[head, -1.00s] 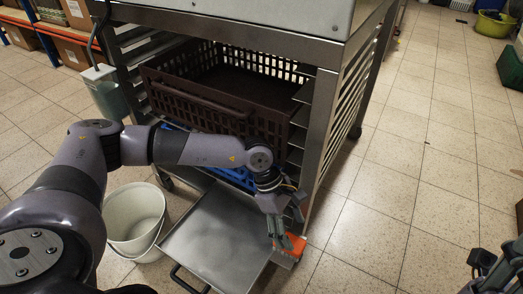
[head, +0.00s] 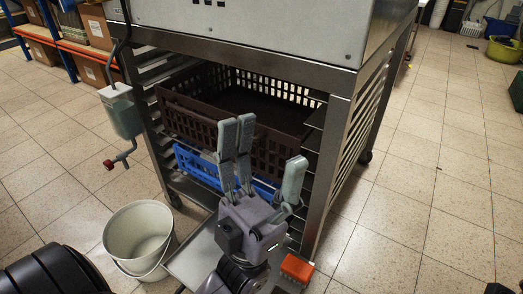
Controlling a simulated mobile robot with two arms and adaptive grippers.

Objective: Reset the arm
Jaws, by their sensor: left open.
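My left gripper (head: 264,150) is raised in front of the rack, in the lower middle of the head view. Its fingers point up and are spread open, with nothing between them. It covers part of a brown crate (head: 190,118) and a blue crate (head: 196,166) on the rack's shelves behind it. A small dark piece, perhaps the tip of my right gripper (head: 498,289), shows at the bottom right edge; its fingers cannot be made out.
The metal rack (head: 342,135) stands ahead. A metal tray (head: 192,262) sticks out low at its front, with an orange block (head: 297,267) by its right side. A white bucket (head: 138,232) stands left of the tray.

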